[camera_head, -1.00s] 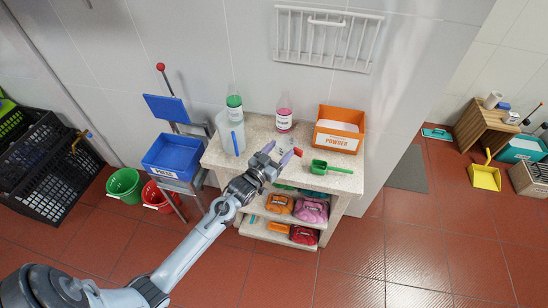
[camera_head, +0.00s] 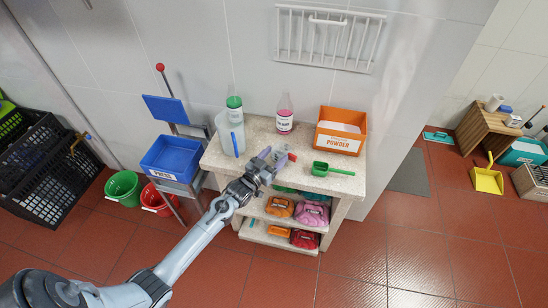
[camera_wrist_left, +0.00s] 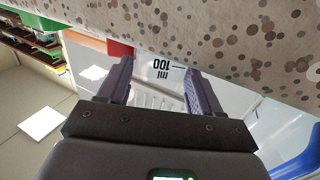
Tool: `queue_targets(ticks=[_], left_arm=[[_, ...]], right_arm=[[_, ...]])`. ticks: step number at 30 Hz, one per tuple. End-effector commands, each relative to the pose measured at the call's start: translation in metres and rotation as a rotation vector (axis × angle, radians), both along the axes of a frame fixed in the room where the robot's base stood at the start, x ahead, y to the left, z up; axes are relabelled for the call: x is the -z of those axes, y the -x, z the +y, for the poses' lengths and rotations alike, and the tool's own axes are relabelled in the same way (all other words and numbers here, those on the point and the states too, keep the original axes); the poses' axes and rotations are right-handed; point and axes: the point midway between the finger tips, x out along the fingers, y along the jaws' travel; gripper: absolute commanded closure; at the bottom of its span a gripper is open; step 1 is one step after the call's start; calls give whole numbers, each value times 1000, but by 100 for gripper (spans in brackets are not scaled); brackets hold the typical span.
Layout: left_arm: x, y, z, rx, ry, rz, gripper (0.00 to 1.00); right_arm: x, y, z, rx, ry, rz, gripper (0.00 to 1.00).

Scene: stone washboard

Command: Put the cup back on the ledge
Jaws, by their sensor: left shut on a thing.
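My left gripper (camera_head: 276,156) is over the front part of the stone ledge (camera_head: 250,130). In the left wrist view its two fingers (camera_wrist_left: 158,72) are shut on a clear cup (camera_wrist_left: 172,63) with a "100 ml" mark, seen upside down. In the head view the fingers mostly hide the cup, and a small red piece (camera_head: 292,156) shows beside the fingertips. The speckled stone (camera_wrist_left: 240,35) fills the top of the wrist view. I cannot tell whether the cup touches the stone. My right gripper is not in view.
On the ledge stand a clear jug (camera_head: 230,136), a green-labelled bottle (camera_head: 235,108), a pink bottle (camera_head: 284,114), an orange powder box (camera_head: 340,130) and a green scoop (camera_head: 330,169). Shelves below hold colored bundles (camera_head: 311,215). A blue bin (camera_head: 171,156) stands left.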

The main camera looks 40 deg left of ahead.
Motion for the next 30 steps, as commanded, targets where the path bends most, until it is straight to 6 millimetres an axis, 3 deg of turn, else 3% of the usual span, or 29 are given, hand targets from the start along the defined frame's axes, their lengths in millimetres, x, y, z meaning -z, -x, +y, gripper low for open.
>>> queue_targets(ticks=[6,7,12,23,30], left_arm=[[4,0,0,0,0,1,68],[4,0,0,0,0,1,34],[3,0,0,0,0,0,10],[-2,0,0,0,0,-1,10],[-1,29,-2,0,1,3,10]], right_arm=[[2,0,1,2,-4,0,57],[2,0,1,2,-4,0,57],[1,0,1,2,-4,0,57],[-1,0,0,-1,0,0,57],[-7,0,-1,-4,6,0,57]])
